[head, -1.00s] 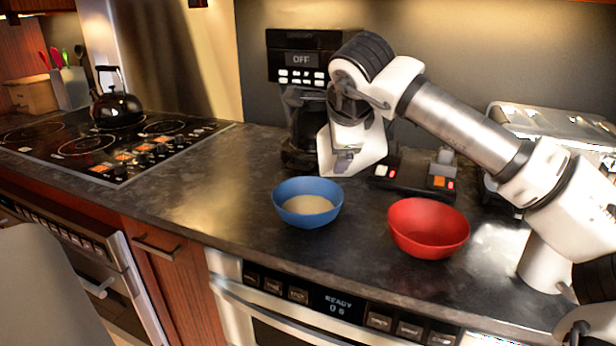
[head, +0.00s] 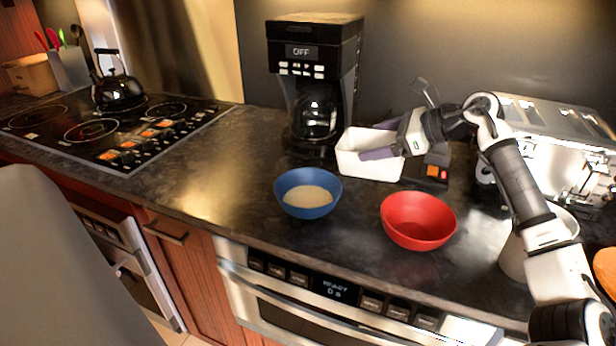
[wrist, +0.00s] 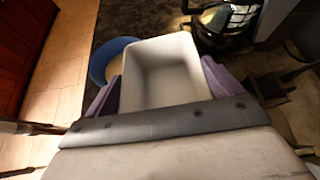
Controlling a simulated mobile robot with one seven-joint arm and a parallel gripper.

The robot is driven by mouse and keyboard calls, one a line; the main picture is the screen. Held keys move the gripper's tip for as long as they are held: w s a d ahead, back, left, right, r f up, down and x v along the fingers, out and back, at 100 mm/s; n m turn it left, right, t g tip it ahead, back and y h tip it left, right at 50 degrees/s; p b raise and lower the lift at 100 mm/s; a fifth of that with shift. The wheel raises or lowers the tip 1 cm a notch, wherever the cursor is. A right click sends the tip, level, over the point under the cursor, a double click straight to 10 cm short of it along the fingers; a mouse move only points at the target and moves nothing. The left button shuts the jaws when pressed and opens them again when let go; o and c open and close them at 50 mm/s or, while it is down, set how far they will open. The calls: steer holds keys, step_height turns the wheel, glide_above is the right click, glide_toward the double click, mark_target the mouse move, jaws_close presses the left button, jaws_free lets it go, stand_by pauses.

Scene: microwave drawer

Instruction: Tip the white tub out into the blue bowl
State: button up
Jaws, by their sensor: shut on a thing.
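The white tub (head: 358,165) is upright in the head view, behind and right of the blue bowl, in front of the coffee maker. I cannot tell whether it touches the counter. My gripper (head: 382,150) is shut on it from the right. In the wrist view the tub (wrist: 165,75) sits between my two purple fingers, and its inside looks empty. The blue bowl (head: 308,206) stands on the counter with a beige filling in it. In the wrist view the tub partly hides the blue bowl (wrist: 98,66).
A red bowl (head: 418,222) stands on the counter right of the blue one. The coffee maker (head: 312,75) is behind, a silver toaster (head: 555,140) at the right. A small dark device (head: 433,172) is beside the tub. The counter left of the blue bowl is clear.

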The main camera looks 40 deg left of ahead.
steer(key=shift+w+d, duration=0.1)
steer(key=shift+w, duration=0.1)
steer(key=shift+s, duration=0.1)
steer(key=shift+r, duration=0.1)
step_height(320, 180, up, 4)
steer(key=shift+f+p, duration=0.15)
steer(key=shift+p, duration=0.75)
steer(key=shift+s, duration=0.1)
